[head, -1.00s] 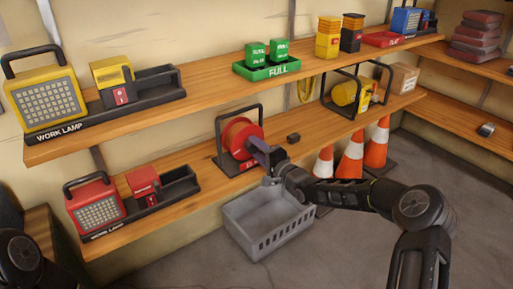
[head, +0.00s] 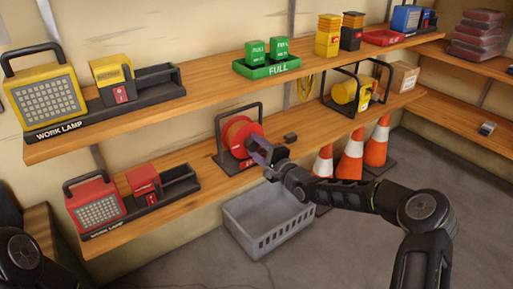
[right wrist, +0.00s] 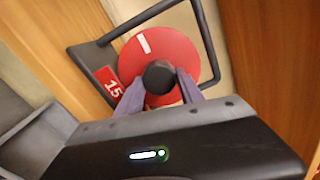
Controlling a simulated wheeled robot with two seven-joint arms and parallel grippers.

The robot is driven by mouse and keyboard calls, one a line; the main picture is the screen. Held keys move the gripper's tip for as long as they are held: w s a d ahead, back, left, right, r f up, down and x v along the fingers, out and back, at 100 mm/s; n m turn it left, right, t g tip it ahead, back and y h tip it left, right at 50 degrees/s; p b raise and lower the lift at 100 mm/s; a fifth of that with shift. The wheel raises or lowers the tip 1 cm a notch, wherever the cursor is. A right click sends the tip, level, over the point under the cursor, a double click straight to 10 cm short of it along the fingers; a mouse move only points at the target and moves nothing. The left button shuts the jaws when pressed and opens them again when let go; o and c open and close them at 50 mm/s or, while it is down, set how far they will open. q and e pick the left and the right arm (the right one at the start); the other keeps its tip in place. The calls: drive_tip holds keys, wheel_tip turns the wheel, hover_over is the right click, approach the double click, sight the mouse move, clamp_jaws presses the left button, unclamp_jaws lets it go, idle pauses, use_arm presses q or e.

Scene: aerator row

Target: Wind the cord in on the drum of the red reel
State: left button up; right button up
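The red reel (head: 240,134) stands in a black frame on the lower shelf. In the right wrist view its red drum face (right wrist: 196,57) has a white mark near the top and a dark round knob (right wrist: 158,77) toward me. My right gripper (head: 262,150) is at the front of the reel. Its two purple fingers (right wrist: 159,84) lie on either side of the knob, with no clear gap, and appear closed on it. The cord cannot be made out. My left gripper is out of view; only part of that arm shows at bottom left.
A grey crate (head: 230,213) stands on the floor below the reel. Orange cones (head: 350,158) stand to the right, behind my right arm. A red work lamp (head: 97,205) is at the shelf's left.

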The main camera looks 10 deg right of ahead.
drive_tip(key=o, duration=0.5)
drive_tip(key=shift+c, duration=0.2)
drive_tip(key=shift+s+d, duration=0.1)
drive_tip(key=p+v, duration=0.1)
drive_tip(key=v, duration=0.6)
drive_tip(key=shift+s+p, duration=0.3)
